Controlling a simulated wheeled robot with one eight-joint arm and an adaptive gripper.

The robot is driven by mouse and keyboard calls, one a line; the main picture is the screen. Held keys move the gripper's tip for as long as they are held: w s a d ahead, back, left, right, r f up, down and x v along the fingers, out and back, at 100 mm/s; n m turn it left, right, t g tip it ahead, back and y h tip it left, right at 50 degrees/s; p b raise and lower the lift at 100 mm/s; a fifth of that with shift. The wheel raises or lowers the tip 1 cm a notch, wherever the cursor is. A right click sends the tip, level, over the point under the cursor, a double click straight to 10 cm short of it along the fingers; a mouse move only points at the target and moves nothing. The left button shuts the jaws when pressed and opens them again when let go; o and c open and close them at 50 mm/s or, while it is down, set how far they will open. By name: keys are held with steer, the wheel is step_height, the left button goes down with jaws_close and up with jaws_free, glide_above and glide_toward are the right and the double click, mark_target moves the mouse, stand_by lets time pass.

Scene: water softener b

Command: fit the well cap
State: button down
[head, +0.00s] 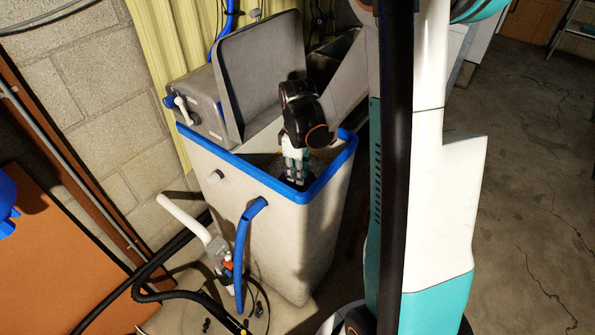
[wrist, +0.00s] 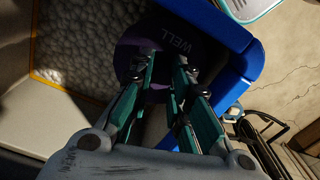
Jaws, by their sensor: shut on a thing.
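The well cap (wrist: 190,48) is a dark purple-grey disc marked "WELL", in the upper middle of the wrist view. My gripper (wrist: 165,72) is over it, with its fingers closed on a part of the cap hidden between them. In the head view my gripper (head: 296,180) points down inside the front corner of the pale softener tank (head: 280,235), just within its blue rim (head: 258,177). The well under the cap is hidden, and I cannot tell whether the cap is seated on it.
The grey lid (head: 262,65) stands raised at the back. A blue hose (head: 241,260), a white pipe (head: 185,215) and black hoses (head: 150,290) are in front and left. Open concrete floor (head: 530,220) lies right.

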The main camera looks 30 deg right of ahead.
steer(key=c, duration=1.4)
jaws_free()
steer(key=shift+c, duration=0.2)
step_height(320, 180, up, 12)
